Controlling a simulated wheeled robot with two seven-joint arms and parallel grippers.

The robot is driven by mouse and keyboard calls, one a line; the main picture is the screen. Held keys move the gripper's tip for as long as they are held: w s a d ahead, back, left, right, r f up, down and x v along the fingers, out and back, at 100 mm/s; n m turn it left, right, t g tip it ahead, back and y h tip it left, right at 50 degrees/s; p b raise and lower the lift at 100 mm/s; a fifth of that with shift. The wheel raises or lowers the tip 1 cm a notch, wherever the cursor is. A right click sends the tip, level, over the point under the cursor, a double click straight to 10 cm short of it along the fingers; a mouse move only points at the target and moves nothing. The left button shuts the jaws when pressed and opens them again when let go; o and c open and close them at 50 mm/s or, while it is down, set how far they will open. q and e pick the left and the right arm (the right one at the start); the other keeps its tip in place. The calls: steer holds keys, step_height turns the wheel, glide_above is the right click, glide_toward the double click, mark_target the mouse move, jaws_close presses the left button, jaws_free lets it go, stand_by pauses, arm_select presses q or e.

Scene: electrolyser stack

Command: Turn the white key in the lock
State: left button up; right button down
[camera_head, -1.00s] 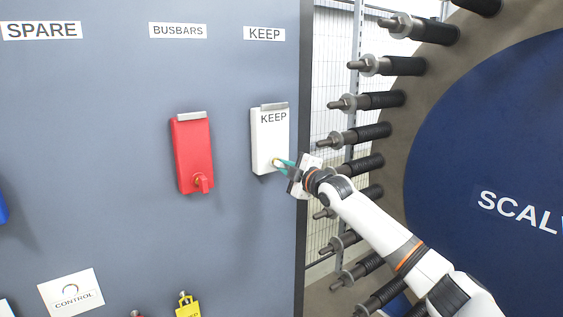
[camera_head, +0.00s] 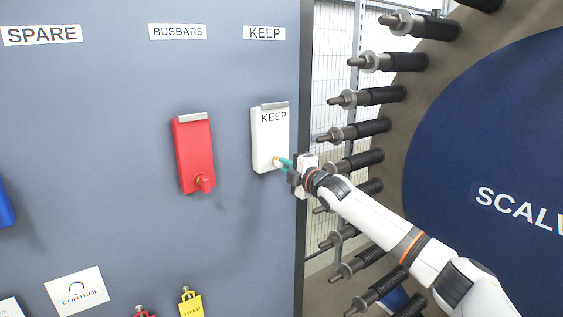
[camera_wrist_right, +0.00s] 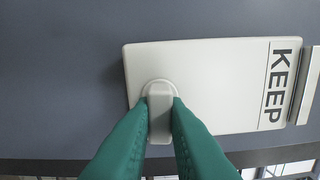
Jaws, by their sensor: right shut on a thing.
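The white lock box (camera_head: 268,140) labelled KEEP hangs on the grey panel in the head view. It also shows in the right wrist view (camera_wrist_right: 215,85). The white key (camera_wrist_right: 160,115) sits in the round lock near one end of the box. My right gripper (camera_head: 284,163) reaches the lower part of the box, and its green fingers (camera_wrist_right: 160,112) are shut on the key from both sides. The key's bow lies between the fingertips in the wrist view. In the head view the fingers mostly hide the key. My left gripper is not in view.
A red lock box (camera_head: 193,155) with a red key hangs to the left of the white one. A yellow tag (camera_head: 190,304) and a CONTROL plate (camera_head: 77,291) are lower down. The stack with its bolts (camera_head: 375,97) stands right of the panel edge.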

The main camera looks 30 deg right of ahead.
steer(key=shift+r, duration=0.25)
steer(key=shift+r+n+p, duration=0.1)
steer(key=shift+n+p, duration=0.2)
steer(key=shift+p, duration=0.25)
steer(key=c, duration=1.4)
jaws_free()
steer(key=shift+f, duration=0.25)
steer(key=shift+o, duration=0.3)
steer(key=shift+w, duration=0.1)
steer(key=shift+f, duration=0.1)
steer(key=shift+s+f+b, duration=0.15)
steer(key=shift+s+b, duration=0.25)
steer(key=s+b, duration=0.6)
steer(key=s, duration=0.5)
steer(key=shift+d, duration=0.45)
